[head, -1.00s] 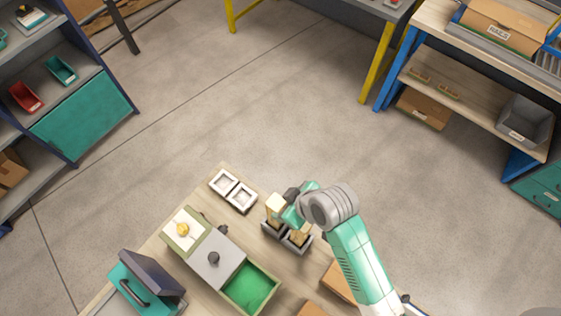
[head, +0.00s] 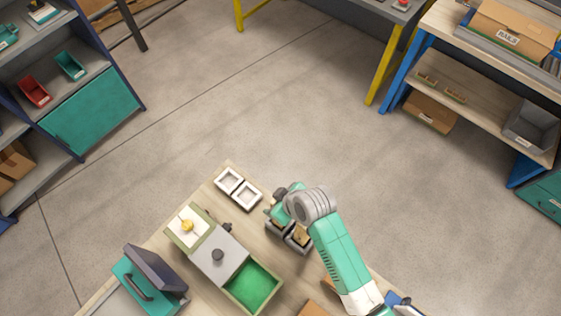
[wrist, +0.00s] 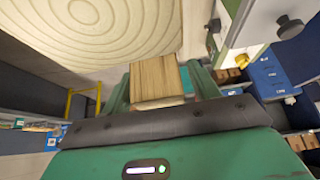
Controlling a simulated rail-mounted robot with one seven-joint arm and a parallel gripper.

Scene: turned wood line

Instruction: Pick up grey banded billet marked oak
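In the wrist view a square wooden billet (wrist: 156,78) stands between the two green fingers of my gripper (wrist: 160,88). The fingers lie close along both its sides; I cannot tell whether they press on it. No grey band or oak mark is readable. In the head view my gripper (head: 281,212) is over the far part of a dark grey holder (head: 290,246) and hides the billet there. Another wooden billet (head: 301,236) sits in the holder's near slot. A large ringed wood surface (wrist: 95,25) fills the wrist view's upper left.
A white two-part tray (head: 238,187) lies behind the holder. To its left are a grey-lidded box with a green compartment (head: 252,287) and a teal case (head: 140,290). A cardboard box (head: 318,309) is at the front edge. Open floor lies beyond the table.

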